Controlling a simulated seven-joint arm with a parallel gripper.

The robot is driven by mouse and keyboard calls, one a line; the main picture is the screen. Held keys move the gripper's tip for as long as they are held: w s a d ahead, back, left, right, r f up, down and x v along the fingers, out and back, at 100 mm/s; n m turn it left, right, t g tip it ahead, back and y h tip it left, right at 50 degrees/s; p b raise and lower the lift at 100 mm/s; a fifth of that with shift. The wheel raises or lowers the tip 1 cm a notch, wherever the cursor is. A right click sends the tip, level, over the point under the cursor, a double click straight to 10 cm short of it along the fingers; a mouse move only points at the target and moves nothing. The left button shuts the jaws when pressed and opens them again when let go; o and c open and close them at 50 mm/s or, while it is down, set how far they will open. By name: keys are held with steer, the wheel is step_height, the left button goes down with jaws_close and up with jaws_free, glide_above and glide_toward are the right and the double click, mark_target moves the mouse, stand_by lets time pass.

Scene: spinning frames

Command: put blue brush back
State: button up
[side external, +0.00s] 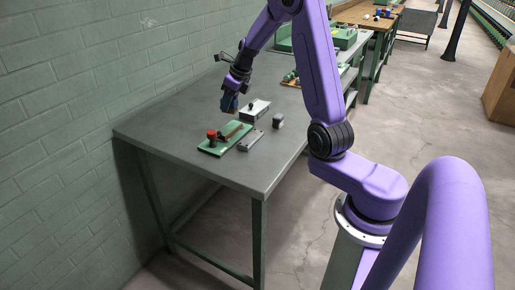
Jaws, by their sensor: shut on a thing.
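My gripper (232,91) reaches down over the grey table, shut on the blue brush (229,104). The brush is small and mostly blue here, and the fingers hide part of it. It hangs above the table near the back edge of a green tray (211,151). The tray holds a red-topped piece (212,135) at its left end and a long brown piece (232,130). Whether the brush touches anything beneath it, I cannot tell.
A pale box with a dark top opening (256,109) stands just right of the brush. A grey block (251,141) lies beside the tray, and a small dark-and-grey block (278,121) stands farther right. The table's (170,125) left part is clear; a brick wall runs behind.

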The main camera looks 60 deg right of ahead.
steer(key=s+a+r+n+g+y, duration=0.15)
steer(key=s+a+n, duration=0.25)
steer(key=s+n, duration=0.7)
steer(key=s+a+n+g+y, duration=0.35)
steer(key=s+n, duration=0.25)
steer(key=s, duration=1)
steer(key=shift+t+h, duration=0.3)
steer(key=shift+h, duration=0.2)
steer(key=w+d+f, duration=0.1)
steer(key=w+f, duration=0.2)
steer(key=w, duration=0.1)
steer(key=w+d+f, duration=0.2)
steer(key=w+f, duration=0.1)
steer(key=w+d+f, duration=0.2)
steer(key=w+f, duration=0.1)
steer(key=w, duration=0.1)
steer(key=shift+w+d+f, duration=0.15)
steer(key=shift+w+f, duration=0.1)
steer(key=shift+w, duration=0.1)
steer(key=shift+w+d+f, duration=0.1)
steer(key=shift+w+f, duration=0.1)
steer(key=shift+f, duration=1.55)
steer(key=shift+f, duration=0.15)
steer(key=o, duration=1.1)
